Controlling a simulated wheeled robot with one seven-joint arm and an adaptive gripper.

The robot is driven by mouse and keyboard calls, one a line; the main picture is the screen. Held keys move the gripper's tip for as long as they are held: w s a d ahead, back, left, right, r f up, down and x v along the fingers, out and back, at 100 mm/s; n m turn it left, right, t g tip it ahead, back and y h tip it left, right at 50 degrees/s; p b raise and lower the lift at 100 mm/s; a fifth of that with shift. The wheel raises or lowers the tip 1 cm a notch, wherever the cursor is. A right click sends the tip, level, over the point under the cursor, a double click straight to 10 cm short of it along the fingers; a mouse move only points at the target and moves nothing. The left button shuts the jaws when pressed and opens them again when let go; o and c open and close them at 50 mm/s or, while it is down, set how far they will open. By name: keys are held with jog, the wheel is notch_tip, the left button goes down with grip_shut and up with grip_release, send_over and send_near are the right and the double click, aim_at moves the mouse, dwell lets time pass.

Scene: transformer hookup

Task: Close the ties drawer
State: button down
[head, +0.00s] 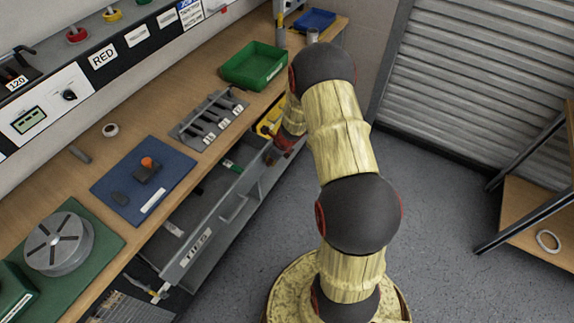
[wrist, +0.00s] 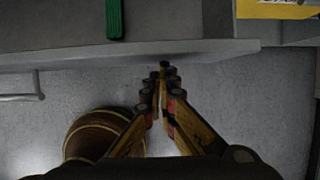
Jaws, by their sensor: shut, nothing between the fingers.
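The ties drawer (head: 218,233) is grey, carries a TIES label, and stands pulled out from under the workbench in the head view. A bar handle (head: 236,206) is on its front; a handle also shows at the left of the wrist view (wrist: 20,97). In the wrist view the drawer's front edge (wrist: 75,58) crosses the picture, with a green strip (wrist: 114,20) inside. My gripper (wrist: 162,70) is shut and empty, its fingertips close to the outer side of that front. I cannot tell whether they touch. In the head view my arm partly hides the gripper.
A yellow bin (head: 268,119) sits beside the drawer's far end. The wooden bench top (head: 105,152) holds a blue mat, a tool rack and a green tray (head: 255,65). Grey floor (head: 440,200) is open to the right, with a wooden shelf (head: 540,215) at far right.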

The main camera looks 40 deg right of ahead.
jog(key=p, duration=0.7)
send_over(248, 159)
jog(key=shift+a, duration=0.15)
jog(key=shift+b, duration=0.3)
